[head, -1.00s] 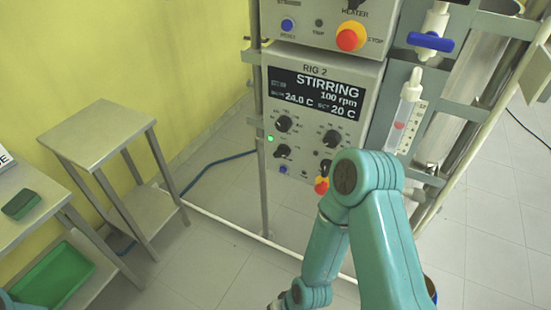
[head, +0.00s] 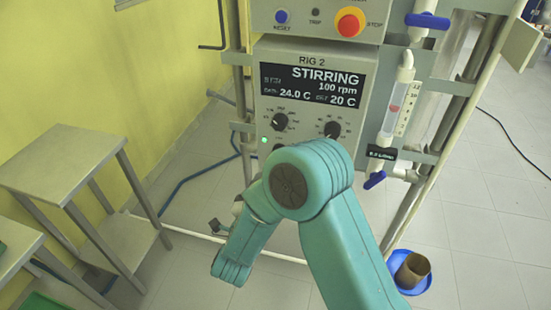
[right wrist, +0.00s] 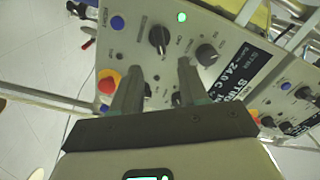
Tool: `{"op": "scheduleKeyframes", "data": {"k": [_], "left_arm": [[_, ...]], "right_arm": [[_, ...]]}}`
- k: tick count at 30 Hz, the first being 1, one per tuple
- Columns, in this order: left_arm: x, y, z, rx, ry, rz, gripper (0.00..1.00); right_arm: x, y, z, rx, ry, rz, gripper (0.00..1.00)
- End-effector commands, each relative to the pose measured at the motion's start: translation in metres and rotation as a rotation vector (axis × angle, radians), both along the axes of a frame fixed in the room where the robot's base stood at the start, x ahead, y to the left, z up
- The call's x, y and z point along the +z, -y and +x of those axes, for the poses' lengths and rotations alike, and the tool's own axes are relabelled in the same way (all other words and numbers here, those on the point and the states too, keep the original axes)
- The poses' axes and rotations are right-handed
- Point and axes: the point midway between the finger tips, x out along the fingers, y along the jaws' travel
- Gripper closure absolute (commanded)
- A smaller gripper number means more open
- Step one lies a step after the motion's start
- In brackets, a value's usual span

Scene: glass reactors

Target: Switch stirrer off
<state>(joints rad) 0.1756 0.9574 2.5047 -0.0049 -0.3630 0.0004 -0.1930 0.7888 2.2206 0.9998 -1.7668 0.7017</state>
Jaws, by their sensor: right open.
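The grey RIG 2 control box (head: 312,72) stands ahead in the head view. Its display (head: 312,86) reads STIRRING, 100 rpm, 24.0 C and 20 C. The upper-left knob (head: 279,121), upper-right knob (head: 332,130) and a lit green lamp (head: 264,140) show; my right arm hides most of the lower panel. In the right wrist view my right gripper (right wrist: 159,66) is open and empty, facing the panel. The lower-left knob (right wrist: 160,38) appears between and beyond its fingertips, apart from them. The upper-left knob (right wrist: 207,54) is to its right. Knob labels are unreadable. My left gripper is out of view.
A red stop button (right wrist: 108,82) lies beside the left finger, with a blue button (right wrist: 117,22) above. Another panel has its own stop button (head: 349,22). A glass column (head: 395,105) is right of the box. A steel table (head: 65,155) stands left.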

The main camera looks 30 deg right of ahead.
Motion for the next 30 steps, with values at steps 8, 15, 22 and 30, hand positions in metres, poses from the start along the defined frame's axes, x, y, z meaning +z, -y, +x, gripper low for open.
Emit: {"op": "scheduleKeyframes", "data": {"k": [8,15,22,30], "left_arm": [[0.015,0.0,0.0,0.0,0.0,0.0,0.57],[0.02,0.0,0.0,0.0,0.0,0.0,0.57],[0.021,0.0,0.0,0.0,0.0,0.0,0.57],[0.02,0.0,0.0,0.001,0.0,0.0,0.57]], "right_arm": [[0.002,0.055,0.039,-0.005,0.0,0.0,0.56],[0.0,0.08,0.062,-0.001,-0.003,-0.001,0.56],[-0.001,0.085,0.068,0.0,-0.003,-0.001,0.56],[0.0,0.083,0.069,0.001,-0.003,-0.001,0.92]]}}
